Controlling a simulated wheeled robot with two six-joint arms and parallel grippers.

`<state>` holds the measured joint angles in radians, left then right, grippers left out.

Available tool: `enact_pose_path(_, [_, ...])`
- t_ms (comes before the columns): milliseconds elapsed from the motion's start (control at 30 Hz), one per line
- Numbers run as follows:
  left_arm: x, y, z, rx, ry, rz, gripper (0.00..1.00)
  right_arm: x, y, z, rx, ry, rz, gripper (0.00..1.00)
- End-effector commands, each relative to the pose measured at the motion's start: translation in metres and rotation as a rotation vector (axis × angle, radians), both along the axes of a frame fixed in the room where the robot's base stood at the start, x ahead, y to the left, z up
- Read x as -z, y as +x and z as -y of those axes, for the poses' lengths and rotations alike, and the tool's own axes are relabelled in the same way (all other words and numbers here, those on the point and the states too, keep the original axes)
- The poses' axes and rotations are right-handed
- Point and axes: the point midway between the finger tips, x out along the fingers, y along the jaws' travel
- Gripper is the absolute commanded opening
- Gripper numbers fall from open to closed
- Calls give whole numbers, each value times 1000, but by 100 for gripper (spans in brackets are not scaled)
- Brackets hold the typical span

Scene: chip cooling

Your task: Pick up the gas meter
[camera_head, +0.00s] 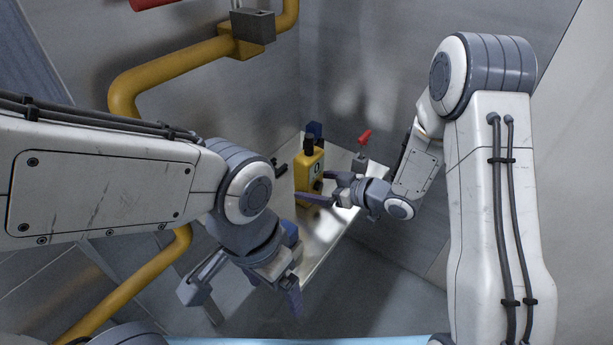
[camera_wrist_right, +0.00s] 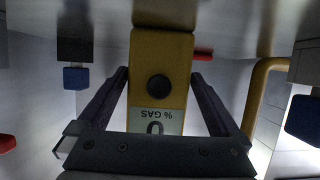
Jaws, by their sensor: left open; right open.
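The yellow gas meter (camera_head: 307,172) stands upright on a metal shelf (camera_head: 318,232) in the head view. It fills the middle of the right wrist view (camera_wrist_right: 160,70), with a dark round knob and a "% GAS" label that appears upside down. My right gripper (camera_head: 320,187) is open at the meter. In the right wrist view its two fingers (camera_wrist_right: 160,78) lie on either side of the meter, with small gaps showing. My left gripper (camera_head: 243,300) is open and empty, low and in front of the shelf, apart from the meter.
A red-handled item (camera_head: 364,137) stands at the shelf's right. A yellow pipe (camera_head: 170,70) with a grey box (camera_head: 252,25) runs along the wall.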

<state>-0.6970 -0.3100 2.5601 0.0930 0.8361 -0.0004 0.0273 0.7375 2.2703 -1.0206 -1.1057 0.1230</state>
Motion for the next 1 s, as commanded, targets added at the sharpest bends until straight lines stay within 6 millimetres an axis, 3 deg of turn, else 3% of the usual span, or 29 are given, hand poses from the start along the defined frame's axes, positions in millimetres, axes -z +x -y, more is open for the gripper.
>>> enact_pose_path(400, [16,0,0,0,0,0,90,20,29,-37,-3,-1,-1,100])
enact_pose_path(667, [15,0,0,0,0,0,90,20,31,-40,-1,0,0,100])
enact_pose_path(767, [15,0,0,0,0,0,90,20,31,-40,-1,-1,-1,69])
enact_pose_path(900, [15,0,0,0,0,0,90,20,31,-39,0,-1,-1,20])
enact_pose_path(1000, [15,0,0,0,0,0,90,19,31,-39,0,0,1,20])
